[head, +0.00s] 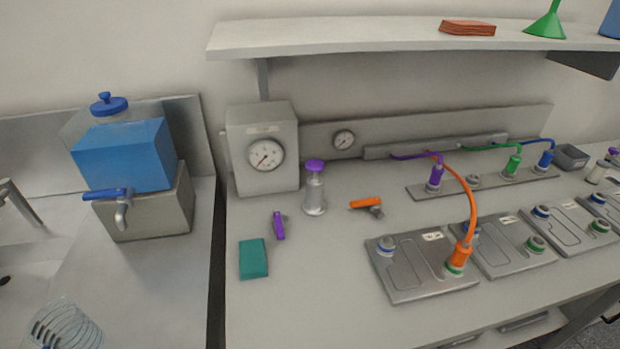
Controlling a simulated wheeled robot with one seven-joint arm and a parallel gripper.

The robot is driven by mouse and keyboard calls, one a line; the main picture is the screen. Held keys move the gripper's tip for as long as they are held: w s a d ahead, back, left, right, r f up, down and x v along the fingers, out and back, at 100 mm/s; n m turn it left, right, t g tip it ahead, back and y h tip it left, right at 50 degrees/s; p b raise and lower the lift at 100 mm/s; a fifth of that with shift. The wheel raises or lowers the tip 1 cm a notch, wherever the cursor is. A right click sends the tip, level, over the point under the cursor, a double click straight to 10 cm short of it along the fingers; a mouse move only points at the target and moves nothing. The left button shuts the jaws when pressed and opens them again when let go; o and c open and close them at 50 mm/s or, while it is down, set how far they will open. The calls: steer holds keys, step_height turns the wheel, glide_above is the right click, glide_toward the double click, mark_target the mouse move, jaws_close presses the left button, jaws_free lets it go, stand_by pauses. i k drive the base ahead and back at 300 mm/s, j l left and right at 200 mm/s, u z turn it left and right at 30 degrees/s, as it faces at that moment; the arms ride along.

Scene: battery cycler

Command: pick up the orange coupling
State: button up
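An orange coupling (461,254) stands upright on the right-hand port of the nearest grey plate (410,284). A green ring shows at its foot. An orange hose (472,205) rises from its top and arcs back to the left, toward the bar at the wall. A second orange thing, a small piece with an orange handle and a grey end (366,204), lies on the bench behind that plate. My gripper is not in view.
Purple, green (513,162) and blue (545,158) couplings stand on the rear plate. More grey plates lie to the right. A shelf (350,39) overhangs the back.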

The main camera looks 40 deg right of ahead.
mark_target(462, 250)
steer(key=z, duration=1.7)
